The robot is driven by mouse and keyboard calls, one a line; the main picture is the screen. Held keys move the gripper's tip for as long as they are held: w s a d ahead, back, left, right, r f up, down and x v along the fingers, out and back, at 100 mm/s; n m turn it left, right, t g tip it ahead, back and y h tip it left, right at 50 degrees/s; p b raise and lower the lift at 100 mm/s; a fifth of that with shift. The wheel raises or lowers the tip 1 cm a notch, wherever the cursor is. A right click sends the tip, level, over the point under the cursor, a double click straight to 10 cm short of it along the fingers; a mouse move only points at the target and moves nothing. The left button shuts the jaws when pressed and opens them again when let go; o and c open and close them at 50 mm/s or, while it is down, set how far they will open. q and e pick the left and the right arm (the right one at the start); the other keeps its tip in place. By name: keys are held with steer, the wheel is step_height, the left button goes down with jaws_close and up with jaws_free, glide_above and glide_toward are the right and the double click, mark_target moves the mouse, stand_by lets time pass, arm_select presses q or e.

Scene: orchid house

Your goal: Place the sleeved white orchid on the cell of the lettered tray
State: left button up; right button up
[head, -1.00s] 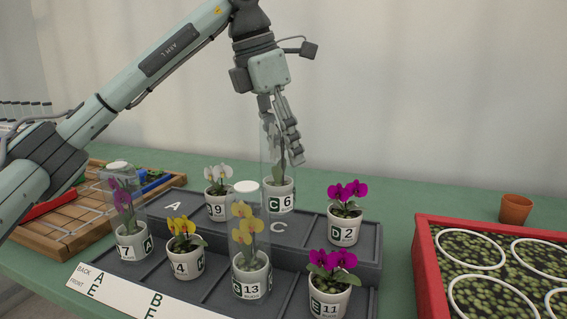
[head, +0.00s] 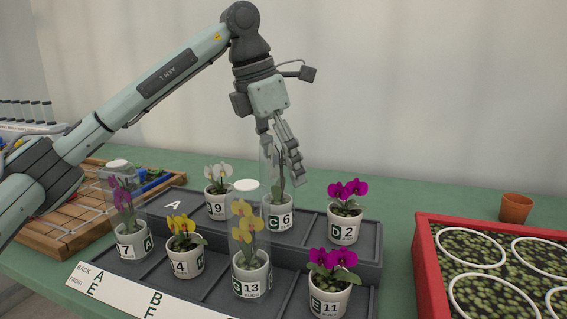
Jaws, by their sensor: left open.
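The sleeved orchid in pot C 6 (head: 278,213) stands upright at cell C in the back row of the grey lettered tray (head: 367,262). Its clear sleeve shows only faintly, and my gripper hides most of its bloom, so I cannot make out the flower colour. My left gripper (head: 282,168) points down around the upper part of this plant, fingers spread open. The pot now covers the tray's letter C. My right gripper is not in view.
White orchid 9 (head: 217,203) stands close left and magenta orchid 2 (head: 344,223) right. Sleeved yellow orchid 13 (head: 251,272) is close in front. A red-rimmed crate (head: 424,270) and terracotta pot (head: 515,208) are at right, a wooden tray (head: 48,236) at left.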

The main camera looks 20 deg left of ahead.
arm_select(q)
steer(key=shift+r, duration=0.25)
steer(key=p+v, duration=0.1)
steer(key=v, duration=0.9)
steer(key=shift+a+r, duration=0.1)
steer(key=shift+r, duration=0.2)
steer(key=shift+s+a+r, duration=0.15)
steer(key=shift+r, duration=0.4)
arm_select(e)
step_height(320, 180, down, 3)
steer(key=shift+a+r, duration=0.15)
arm_select(q)
steer(key=shift+a, duration=0.1)
